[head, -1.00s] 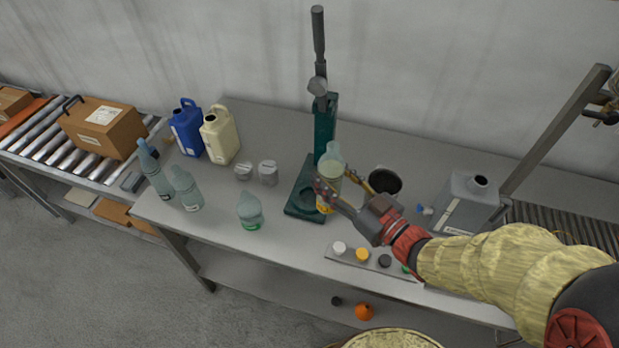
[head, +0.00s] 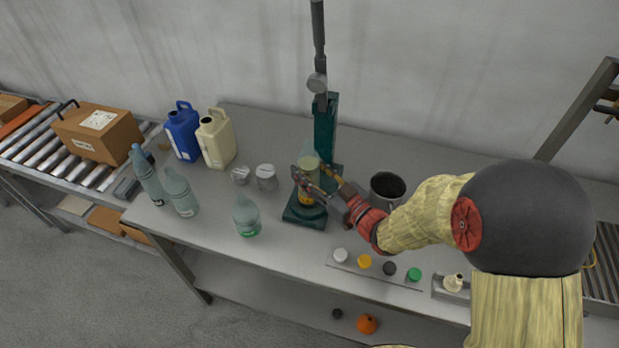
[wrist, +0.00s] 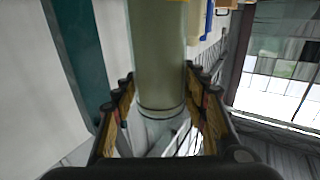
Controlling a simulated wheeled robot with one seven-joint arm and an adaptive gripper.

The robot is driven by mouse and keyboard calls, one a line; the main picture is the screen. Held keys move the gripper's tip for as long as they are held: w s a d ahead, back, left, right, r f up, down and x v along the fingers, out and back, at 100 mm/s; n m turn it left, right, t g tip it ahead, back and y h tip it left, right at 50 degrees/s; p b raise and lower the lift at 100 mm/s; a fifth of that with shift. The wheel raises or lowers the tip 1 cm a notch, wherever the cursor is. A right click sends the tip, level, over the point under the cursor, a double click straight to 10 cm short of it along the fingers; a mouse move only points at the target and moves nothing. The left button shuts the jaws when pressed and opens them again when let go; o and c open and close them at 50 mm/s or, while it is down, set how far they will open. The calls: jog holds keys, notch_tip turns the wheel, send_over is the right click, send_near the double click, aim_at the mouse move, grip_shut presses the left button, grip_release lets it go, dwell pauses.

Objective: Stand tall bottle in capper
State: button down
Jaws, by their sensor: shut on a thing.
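A pale green see-through bottle with a yellow band low down (head: 307,162) is held upright between the fingers of my gripper (head: 312,181). In the wrist view the bottle (wrist: 160,55) runs between the two finger pads, and my gripper (wrist: 160,100) is shut on it. The capper (head: 323,135) is a dark green press with a grey lever above. The bottle is over its base (head: 306,222), in front of the column. My fingers partly hide the bottle's lower part, so I cannot tell whether it touches the base.
Two tall bottles (head: 148,178) (head: 181,195) and a squat bottle (head: 245,217) stand left. Behind are blue (head: 183,133) and cream (head: 217,142) jugs and two small jars (head: 266,180). A black pot (head: 389,185) stands right of the capper; a cap strip (head: 376,268) lies in front.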

jog(key=shift+f, duration=0.95)
jog(key=shift+f+b, duration=0.2)
jog(key=shift+b, duration=0.2)
jog(key=c, duration=1)
grip_release()
jog(key=shift+s, duration=0.1)
jog(key=shift+r, duration=0.15)
jog(key=shift+s+d+p, duration=0.2)
jog(key=shift+d+p, duration=0.1)
jog(key=p+v, duration=0.2)
jog(key=v, duration=0.9)
jog(key=shift+s, duration=0.2)
